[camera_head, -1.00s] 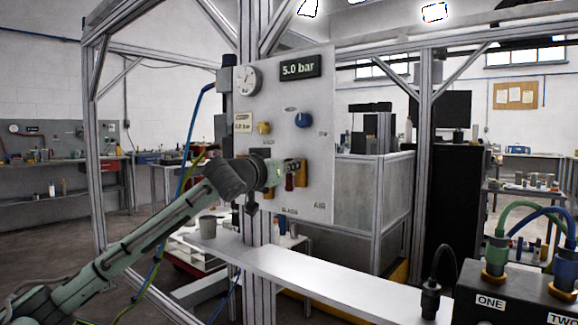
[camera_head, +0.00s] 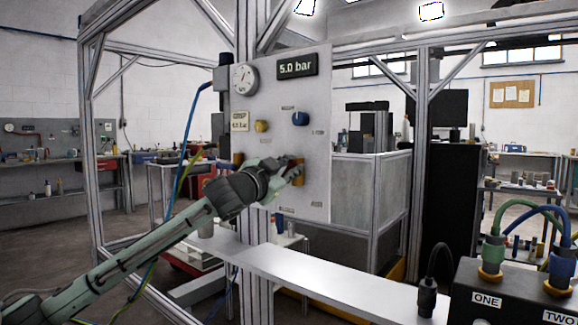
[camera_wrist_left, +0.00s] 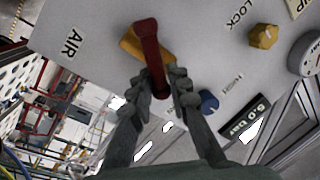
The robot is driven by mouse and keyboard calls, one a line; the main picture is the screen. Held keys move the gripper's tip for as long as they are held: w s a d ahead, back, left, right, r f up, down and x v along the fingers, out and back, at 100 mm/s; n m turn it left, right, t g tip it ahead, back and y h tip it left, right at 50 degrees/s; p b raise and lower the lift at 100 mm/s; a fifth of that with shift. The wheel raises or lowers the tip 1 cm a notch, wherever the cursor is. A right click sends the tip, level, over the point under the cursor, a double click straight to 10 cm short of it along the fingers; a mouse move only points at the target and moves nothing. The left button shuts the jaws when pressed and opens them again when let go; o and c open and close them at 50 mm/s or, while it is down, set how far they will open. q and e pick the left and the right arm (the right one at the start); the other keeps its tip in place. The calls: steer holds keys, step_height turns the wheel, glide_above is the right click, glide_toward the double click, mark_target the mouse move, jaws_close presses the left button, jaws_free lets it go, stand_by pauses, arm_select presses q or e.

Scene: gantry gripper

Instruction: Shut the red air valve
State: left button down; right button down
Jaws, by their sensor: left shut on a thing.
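The red air valve has a red lever (camera_wrist_left: 150,48) and a brass body (camera_wrist_left: 130,45) on the light grey panel. The wrist view shows the lever slanting across the body, not in line with it. My left gripper (camera_wrist_left: 163,88) is shut on the lever's free end, one finger on each side. In the head view the left gripper (camera_head: 289,172) is at the panel's lower right and covers most of the lever, while the brass body (camera_head: 300,175) shows beside it. The AIR label (camera_wrist_left: 72,42) is near the valve. My right gripper is not in view.
The panel also carries a yellow knob (camera_head: 262,126), a blue knob (camera_head: 300,118), a round gauge (camera_head: 245,79) and a display (camera_head: 297,66) reading 5.0 bar. A shelf (camera_head: 310,275) runs below it. A black box with hoses (camera_head: 510,295) stands at the lower right.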

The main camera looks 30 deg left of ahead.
arm_select(q)
steer(key=m, duration=0.2)
steer(key=m+h, duration=0.1)
steer(key=m, duration=0.1)
steer(key=f+m, duration=0.1)
steer(key=m, duration=0.1)
steer(key=shift+d+m+t, duration=0.3)
steer(key=shift+d, duration=0.05)
steer(key=shift+d+f+m+h, duration=0.15)
steer(key=shift+m+h, duration=0.15)
steer(key=shift+m, duration=0.65)
steer(key=shift+a+f+m+h, duration=0.1)
steer(key=shift+f+m+h, duration=0.15)
steer(key=shift+m, duration=0.65)
steer(key=shift+d+f+m+h, duration=0.1)
steer(key=shift+m+h, duration=0.25)
steer(key=shift+m, duration=0.6)
steer(key=c, duration=1.6)
jaws_free()
steer(key=shift+o, duration=0.2)
steer(key=shift+s, duration=0.15)
